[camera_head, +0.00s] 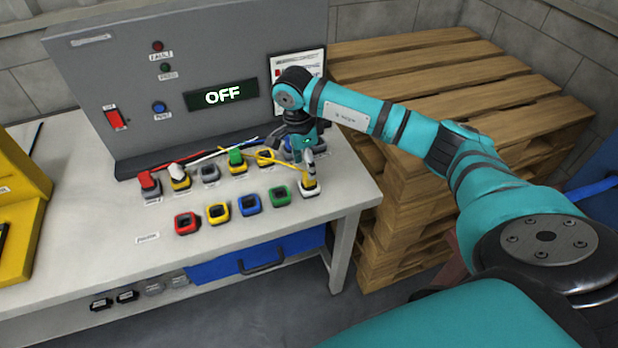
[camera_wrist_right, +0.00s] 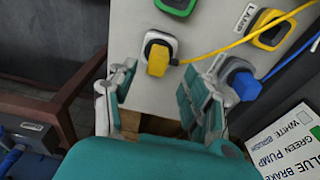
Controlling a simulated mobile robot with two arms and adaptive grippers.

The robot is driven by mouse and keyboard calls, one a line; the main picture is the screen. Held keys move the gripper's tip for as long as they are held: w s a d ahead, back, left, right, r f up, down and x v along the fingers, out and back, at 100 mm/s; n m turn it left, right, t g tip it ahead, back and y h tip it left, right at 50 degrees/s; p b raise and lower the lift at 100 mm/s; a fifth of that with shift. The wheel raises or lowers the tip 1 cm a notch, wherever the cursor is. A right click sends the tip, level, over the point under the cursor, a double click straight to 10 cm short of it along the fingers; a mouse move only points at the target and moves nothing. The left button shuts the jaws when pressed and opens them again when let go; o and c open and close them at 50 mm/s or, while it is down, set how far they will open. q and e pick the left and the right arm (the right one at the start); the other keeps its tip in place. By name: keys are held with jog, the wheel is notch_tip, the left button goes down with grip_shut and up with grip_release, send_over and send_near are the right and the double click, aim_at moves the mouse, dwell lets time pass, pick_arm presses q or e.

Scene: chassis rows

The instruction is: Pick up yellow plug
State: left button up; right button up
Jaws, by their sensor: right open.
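The yellow plug (camera_wrist_right: 158,62) sits in a white-rimmed socket in the right wrist view. In the head view it is at the front right end of the sockets (camera_head: 310,184), partly hidden by my gripper. A yellow cable (camera_wrist_right: 240,38) runs from near it. My right gripper (camera_wrist_right: 164,80) is open, its fingers to either side and short of the plug, with nothing between them. In the head view the right gripper (camera_head: 308,165) points down just above the plug. My left gripper is not in view.
A blue plug (camera_wrist_right: 244,85) stands close to my right finger in the wrist view. Empty red (camera_head: 187,223), yellow, blue and green (camera_head: 280,196) sockets line the bench front. The grey panel (camera_head: 200,60) reads OFF. Wooden pallets (camera_head: 440,90) stand to the right.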

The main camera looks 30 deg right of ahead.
aim_at(309, 181)
jog(key=shift+s+d+f+p, duration=0.1)
jog(key=shift+f+p, duration=0.2)
jog(key=shift+f, duration=0.85)
jog(key=shift+s+d+f+p, duration=0.1)
jog(key=shift+f+p, duration=0.2)
jog(key=shift+f, duration=0.8)
grip_shut()
